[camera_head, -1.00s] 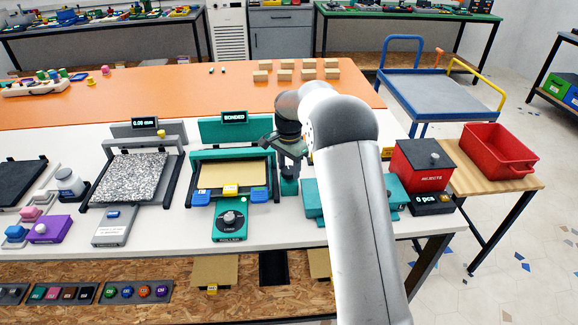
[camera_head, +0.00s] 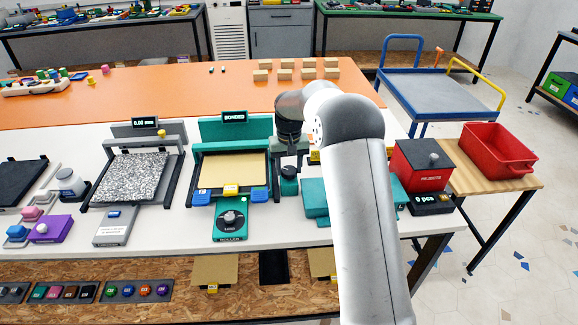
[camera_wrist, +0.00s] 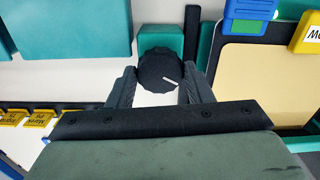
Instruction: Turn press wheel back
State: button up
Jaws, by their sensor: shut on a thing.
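The press wheel (camera_wrist: 157,68) is a ribbed black knob with a short white mark pointing to the lower right in the wrist view. It sits in front of a small teal block (camera_wrist: 160,38). My gripper (camera_wrist: 157,84) has one finger on each side of the wheel and is shut on it. In the head view my gripper (camera_head: 290,165) is low over the wheel (camera_head: 289,172), right of the teal press (camera_head: 236,128). The press holds a cream sheet (camera_head: 232,171), and its display (camera_head: 234,116) reads BONDED. My arm hides part of the area to the right.
A teal roller unit (camera_head: 231,220) with a black dial stands in front of the press. Teal blocks (camera_head: 316,198) lie right of the wheel. A red rejects bin (camera_head: 421,166) is farther right. A speckled plate station (camera_head: 134,175) is on the left.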

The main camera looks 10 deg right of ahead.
aim_at(289, 170)
jog(key=n, duration=0.7)
jog(key=shift+r+p, duration=0.15)
jog(key=shift+p, duration=0.2)
jog(key=n+p, duration=0.1)
jog(key=n, duration=0.6)
dwell(0.3)
jog(key=o, duration=1)
notch_tip(289, 170, up, 17)
jog(key=shift+r+b, duration=0.15)
jog(key=shift+b, duration=0.15)
